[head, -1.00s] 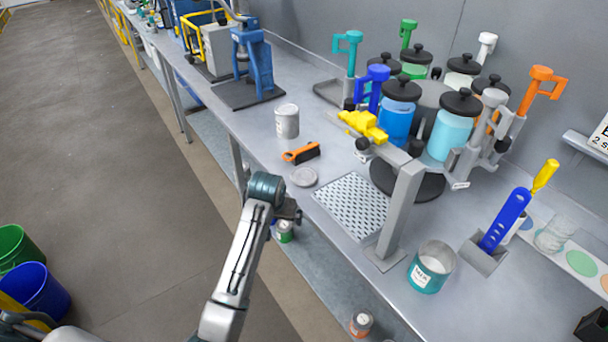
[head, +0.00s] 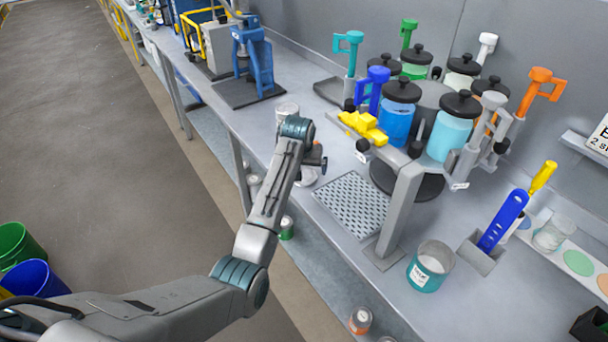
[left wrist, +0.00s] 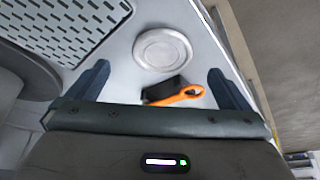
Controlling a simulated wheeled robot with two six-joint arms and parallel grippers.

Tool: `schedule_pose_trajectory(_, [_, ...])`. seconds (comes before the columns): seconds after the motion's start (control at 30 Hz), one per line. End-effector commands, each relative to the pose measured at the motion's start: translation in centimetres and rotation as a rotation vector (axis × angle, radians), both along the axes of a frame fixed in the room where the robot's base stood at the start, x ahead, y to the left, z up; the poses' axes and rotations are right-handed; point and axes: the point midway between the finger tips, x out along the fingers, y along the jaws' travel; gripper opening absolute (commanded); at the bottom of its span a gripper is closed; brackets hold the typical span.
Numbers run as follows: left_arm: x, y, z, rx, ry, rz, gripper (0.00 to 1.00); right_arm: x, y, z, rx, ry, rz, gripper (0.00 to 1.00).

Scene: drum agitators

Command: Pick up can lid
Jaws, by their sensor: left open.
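The can lid (left wrist: 162,49) is a round, silvery disc lying flat on the grey bench, whole in the left wrist view. In the head view a part of the lid (head: 306,177) shows below my left gripper (head: 314,163). In the left wrist view my left gripper (left wrist: 158,78) is open and empty, its two fingers wide apart. The lid lies beyond and between the fingertips, apart from them. An orange-handled tool with a black head (left wrist: 180,95) lies between the fingers, nearer the palm.
A pale can (head: 287,109) stands behind my left wrist, partly hidden. A perforated plate (head: 350,204) lies right of the lid, beside the drum rack's grey post (head: 397,205). A teal can (head: 431,267) stands farther right. The bench's front edge runs close by the lid.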

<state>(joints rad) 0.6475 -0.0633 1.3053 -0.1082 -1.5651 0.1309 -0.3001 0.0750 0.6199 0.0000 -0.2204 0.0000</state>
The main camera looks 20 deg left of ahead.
Motion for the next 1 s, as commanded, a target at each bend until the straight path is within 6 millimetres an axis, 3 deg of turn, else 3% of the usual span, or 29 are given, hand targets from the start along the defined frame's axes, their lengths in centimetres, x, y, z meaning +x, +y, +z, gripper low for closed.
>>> schedule_pose_trajectory(0.27, [0.9, 0.3, -1.6, 0.001, 0.002, 0.000, 1.00, 0.0, -0.1, 1.2, -0.001, 0.000, 0.000, 0.76])
schedule_pose_trajectory(0.6, [2.7, 0.8, -5.0, 0.000, 0.001, -0.001, 1.00, 0.0, -0.7, 2.7, -0.007, 0.000, 0.002, 0.76])
schedule_pose_trajectory(0.9, [2.9, 0.8, -5.5, 0.000, -0.001, 0.000, 1.00, 0.0, -0.7, 2.7, -0.007, -0.001, 0.002, 0.76])
schedule_pose_trajectory(0.93, [2.9, 0.8, -5.5, 0.000, -0.001, 0.000, 0.98, 0.0, -0.7, 2.7, -0.007, -0.001, 0.002, 0.76])
schedule_pose_trajectory(1.0, [2.9, 0.8, -5.5, 0.000, -0.001, 0.000, 0.84, 0.0, -0.7, 2.7, -0.007, -0.001, 0.002, 0.76])
